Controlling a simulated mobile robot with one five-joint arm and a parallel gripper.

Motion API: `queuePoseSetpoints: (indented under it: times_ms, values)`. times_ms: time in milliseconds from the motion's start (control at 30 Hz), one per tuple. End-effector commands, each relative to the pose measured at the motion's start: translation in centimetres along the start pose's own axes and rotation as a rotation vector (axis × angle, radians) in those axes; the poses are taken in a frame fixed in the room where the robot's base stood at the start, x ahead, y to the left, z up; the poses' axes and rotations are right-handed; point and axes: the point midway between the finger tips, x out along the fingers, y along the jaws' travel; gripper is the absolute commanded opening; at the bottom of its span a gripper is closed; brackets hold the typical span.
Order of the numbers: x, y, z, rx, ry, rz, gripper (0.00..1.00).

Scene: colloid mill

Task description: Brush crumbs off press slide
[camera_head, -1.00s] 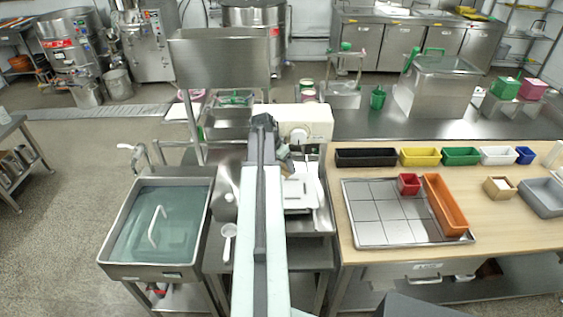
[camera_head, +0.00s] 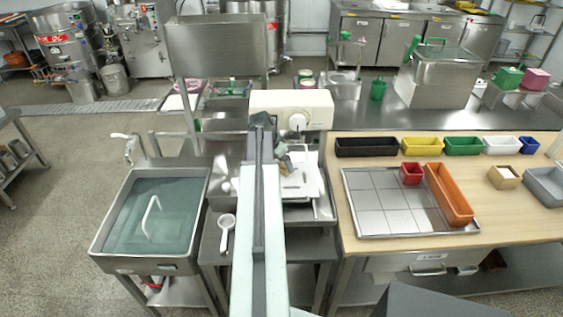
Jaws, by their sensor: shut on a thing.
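The cream machine (camera_head: 312,104) with a round knob stands at the middle back of the steel stand. Below it is a flat white slide (camera_head: 308,180) over a steel tray. Any crumbs on it are too small to make out. My arm runs up the middle of the view and covers the slide's left side. My gripper (camera_head: 286,160) is at the slide's back left, just below the machine's head. It is shut on a small, dark and tan thing, likely the brush, mostly hidden. I cannot tell whether it touches the slide.
At right, a wooden table holds a steel tray (camera_head: 357,229) with a red box (camera_head: 411,174) and an orange bin (camera_head: 449,194). Several coloured bins line its back.

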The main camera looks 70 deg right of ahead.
Motion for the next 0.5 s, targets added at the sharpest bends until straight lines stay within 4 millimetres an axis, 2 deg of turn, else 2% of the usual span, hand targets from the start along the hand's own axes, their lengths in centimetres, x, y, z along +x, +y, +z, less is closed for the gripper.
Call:
queuePoseSetpoints:
  times_ms: [500]
  values:
    - [0.75,0.06,0.24,0.001,0.000,0.000,0.34]
